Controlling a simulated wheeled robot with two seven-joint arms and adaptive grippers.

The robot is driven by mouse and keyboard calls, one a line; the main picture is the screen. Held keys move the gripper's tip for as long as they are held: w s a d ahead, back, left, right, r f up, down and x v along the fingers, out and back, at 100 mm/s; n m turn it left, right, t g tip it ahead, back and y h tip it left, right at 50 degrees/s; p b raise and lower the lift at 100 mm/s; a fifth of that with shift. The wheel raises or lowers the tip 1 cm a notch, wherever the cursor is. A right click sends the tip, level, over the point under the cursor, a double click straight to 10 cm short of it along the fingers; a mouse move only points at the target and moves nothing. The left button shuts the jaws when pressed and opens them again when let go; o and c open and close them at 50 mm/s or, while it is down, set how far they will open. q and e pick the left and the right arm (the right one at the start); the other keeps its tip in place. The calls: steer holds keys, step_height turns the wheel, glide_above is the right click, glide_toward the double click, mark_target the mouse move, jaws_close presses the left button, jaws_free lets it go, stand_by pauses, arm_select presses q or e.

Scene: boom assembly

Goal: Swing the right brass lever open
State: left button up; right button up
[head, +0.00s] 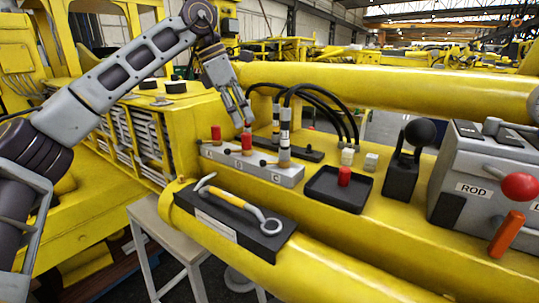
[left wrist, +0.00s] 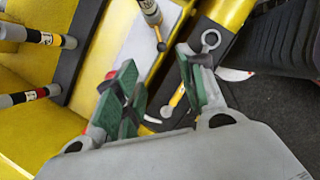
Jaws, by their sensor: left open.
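The silver valve block (head: 262,171) sits on the yellow boom deck, with red caps (head: 247,141) on top. Small levers with dark ball ends show along it. At its right end, a hose fitting (head: 284,140) stands upright beside a short lever (head: 268,163). In the left wrist view this brass-coloured fitting (left wrist: 151,13) has a thin lever (left wrist: 159,38) with a dark ball end, just beyond the fingers. My left gripper (head: 243,115) points down above the block, open, with green pads (left wrist: 165,85) and nothing visibly held. A red part is partly hidden behind one finger. My right gripper is not seen.
A black tray (head: 322,194) with a red cap (head: 344,176) lies right of the block. Black hoses (head: 325,105) arch behind.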

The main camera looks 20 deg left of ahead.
mark_target(263, 160)
arm_select(q)
steer(key=p+x, duration=0.2)
steer(key=x, duration=1.1)
steer(key=shift+f+p, duration=0.3)
stand_by(0.3)
jaws_close()
stand_by(0.4)
